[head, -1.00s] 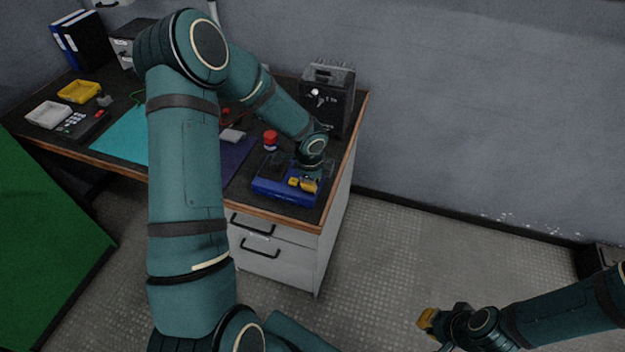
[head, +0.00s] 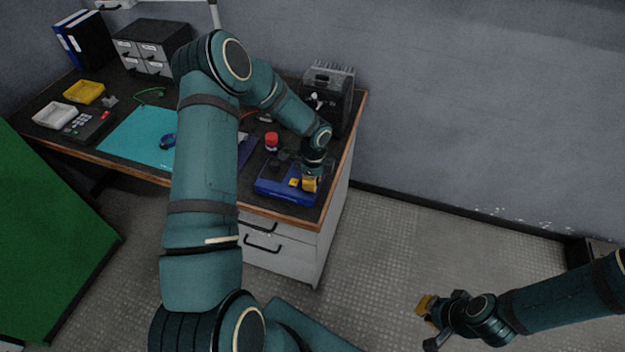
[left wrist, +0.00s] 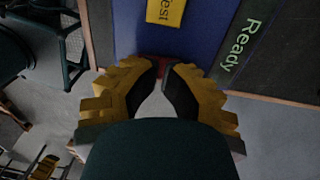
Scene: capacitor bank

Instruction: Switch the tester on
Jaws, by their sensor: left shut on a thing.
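The tester is a blue box (head: 272,192) near the front right corner of the workbench. In the left wrist view its blue face (left wrist: 208,30) carries a yellow patch marked "Test" (left wrist: 165,11) and a dark strip with green "Ready" lettering (left wrist: 243,45). My left gripper (head: 311,185) is at the tester's right end. In the left wrist view its yellow, black-padded fingers (left wrist: 161,82) are nearly together, shut on a small red part (left wrist: 160,66) at the tester's edge, mostly hidden by the fingers. My right gripper (head: 428,308) hangs over the floor, away from the bench; its opening is unclear.
A red-capped jar (head: 271,142) stands behind the tester, and a dark finned unit (head: 335,95) stands at the bench's back right. A teal mat (head: 135,135), trays and a drawer box (head: 150,50) are further left.

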